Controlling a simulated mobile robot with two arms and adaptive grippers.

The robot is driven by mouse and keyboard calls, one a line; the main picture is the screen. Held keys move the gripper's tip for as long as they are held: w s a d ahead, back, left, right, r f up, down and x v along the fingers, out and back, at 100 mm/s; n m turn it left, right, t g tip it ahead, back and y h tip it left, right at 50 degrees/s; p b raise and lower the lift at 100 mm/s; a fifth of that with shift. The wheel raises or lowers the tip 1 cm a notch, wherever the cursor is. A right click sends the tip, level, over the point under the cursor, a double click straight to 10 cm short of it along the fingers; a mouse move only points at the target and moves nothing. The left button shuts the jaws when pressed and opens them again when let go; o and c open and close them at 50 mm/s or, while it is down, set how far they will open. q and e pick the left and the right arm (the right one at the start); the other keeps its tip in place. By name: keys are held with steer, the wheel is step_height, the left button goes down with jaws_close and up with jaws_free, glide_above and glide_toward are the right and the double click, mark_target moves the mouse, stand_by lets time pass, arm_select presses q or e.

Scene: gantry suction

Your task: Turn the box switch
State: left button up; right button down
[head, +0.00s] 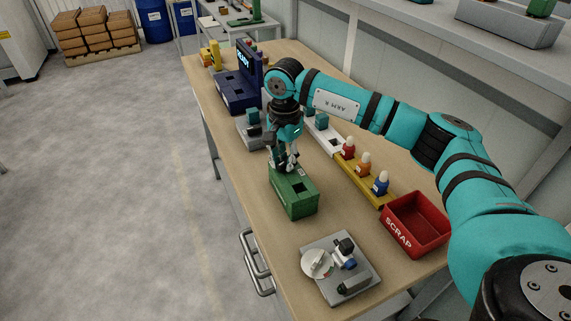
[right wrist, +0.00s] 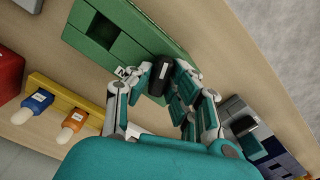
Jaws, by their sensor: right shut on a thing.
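The green box (head: 294,201) stands on the wooden workbench, with a dark square opening in its top. It also shows in the right wrist view (right wrist: 98,36). The black switch (right wrist: 160,74) is at one end of the box top, beside a small white label. My right gripper (head: 286,166) reaches down over the far end of the box. In the right wrist view its fingers (right wrist: 160,88) are shut on the black switch from both sides. In the head view the gripper mostly hides the switch. My left gripper is not in view.
A red SCRAP bin (head: 415,226) and a yellow rack (head: 357,184) with three small bottles stand right of the box. A grey plate with a round dial (head: 316,263) lies in front. A dark blue device (head: 238,94) stands behind. Bare bench (head: 253,175) lies to the left.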

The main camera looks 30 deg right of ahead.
mark_target(284, 160)
steer(key=shift+w+m+b, duration=0.1)
steer(key=shift+m+b, duration=0.65)
steer(key=shift+m, duration=1.55)
steer(key=c, duration=1.2)
jaws_free()
steer(key=shift+c, duration=0.2)
step_height(284, 160, up, 12)
steer(key=shift+r, duration=0.1)
